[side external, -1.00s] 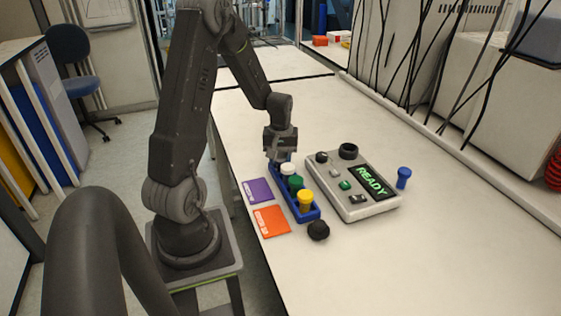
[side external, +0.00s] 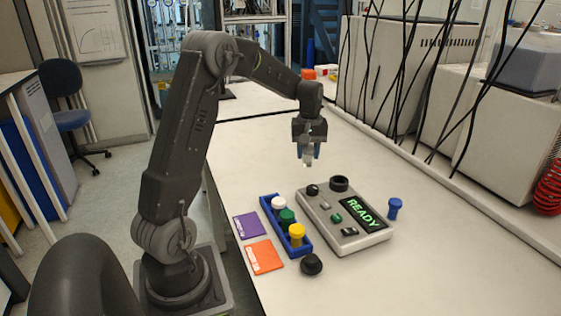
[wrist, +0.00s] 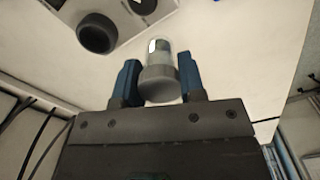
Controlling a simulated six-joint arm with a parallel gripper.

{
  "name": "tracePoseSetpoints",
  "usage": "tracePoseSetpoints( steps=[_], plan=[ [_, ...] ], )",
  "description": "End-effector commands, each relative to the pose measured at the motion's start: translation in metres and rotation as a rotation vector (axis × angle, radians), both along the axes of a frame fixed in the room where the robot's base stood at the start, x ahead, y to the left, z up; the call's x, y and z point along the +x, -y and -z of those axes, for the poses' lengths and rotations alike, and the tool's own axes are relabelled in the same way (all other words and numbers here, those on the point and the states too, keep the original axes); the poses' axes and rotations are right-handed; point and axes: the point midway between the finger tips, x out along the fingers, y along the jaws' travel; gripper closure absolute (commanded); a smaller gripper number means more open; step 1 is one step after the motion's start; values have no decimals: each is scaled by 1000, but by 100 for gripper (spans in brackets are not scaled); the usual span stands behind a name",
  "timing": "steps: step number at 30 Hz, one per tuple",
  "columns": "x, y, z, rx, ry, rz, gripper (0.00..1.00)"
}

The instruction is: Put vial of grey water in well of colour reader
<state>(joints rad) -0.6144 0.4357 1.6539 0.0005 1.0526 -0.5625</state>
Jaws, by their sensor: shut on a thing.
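My gripper (side external: 308,150) is shut on the vial of grey water (side external: 308,160) and holds it in the air, above and behind the colour reader (side external: 374,238). In the wrist view the vial (wrist: 159,58) has a pale grey cap between the two blue fingers (wrist: 158,84) and a clear body pointing away. The reader's well (side external: 339,183) is a raised black ring at its far end. It also shows in the wrist view (wrist: 97,34), left of the vial and apart from it. The screen (side external: 361,213) reads READY.
A blue rack (side external: 306,249) left of the reader holds white-, green- and yellow-capped vials. A blue-capped item (side external: 394,208) stands right of the reader. A black knob-like piece (side external: 311,264), a purple card (side external: 246,226) and an orange card (side external: 265,257) lie nearby. Cables hang behind.

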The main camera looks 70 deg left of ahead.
Motion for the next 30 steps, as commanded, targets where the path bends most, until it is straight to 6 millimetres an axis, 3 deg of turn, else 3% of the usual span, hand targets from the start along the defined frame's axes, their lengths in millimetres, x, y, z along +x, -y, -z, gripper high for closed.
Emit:
tracePoseSetpoints(
  steps=[1, 3, 10, 17, 30],
  plan=[
    [20, 6, 0, 0, 0, 7, 86],
    [42, 13, -1, -1, -1, 7, 86],
    [86, 33, -2, 0, -1, 2, 86],
    [95, 37, 1, 0, -1, -2, 86],
    [94, 37, 33, 0, -2, 0, 86]
  ],
)
